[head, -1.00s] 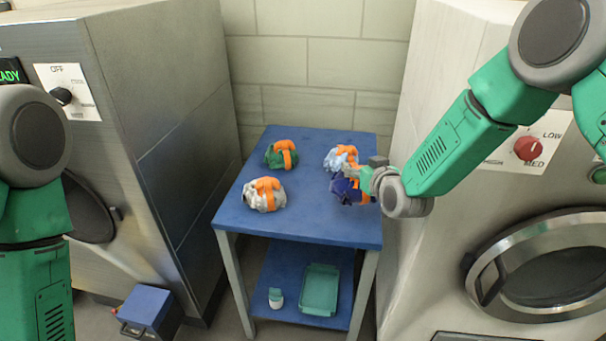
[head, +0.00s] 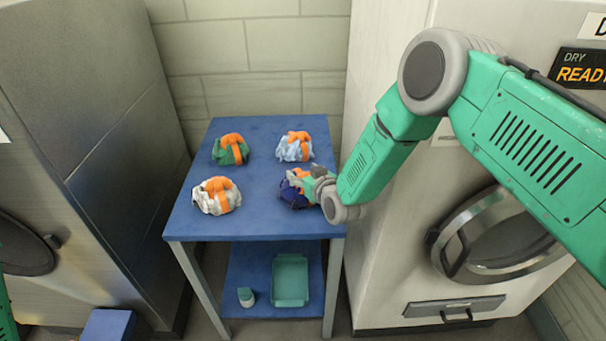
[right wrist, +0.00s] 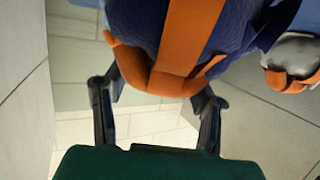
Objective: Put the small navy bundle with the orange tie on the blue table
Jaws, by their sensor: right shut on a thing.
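The small navy bundle (head: 290,195) with an orange tie is at the right front part of the blue table (head: 250,222) in the head view. My right gripper (head: 307,187) is shut on it from the right. In the right wrist view the navy bundle (right wrist: 240,35) fills the top, its orange tie (right wrist: 190,35) between my two dark fingers (right wrist: 155,105). I cannot tell whether the bundle's underside touches the tabletop. My left gripper is out of view.
A light blue bundle (head: 293,150), a green bundle (head: 228,153) and a white-grey bundle (head: 210,202), all orange-tied, sit on the table. A teal tray (head: 290,275) and small bottle (head: 245,297) are on the lower shelf. Machines flank the table.

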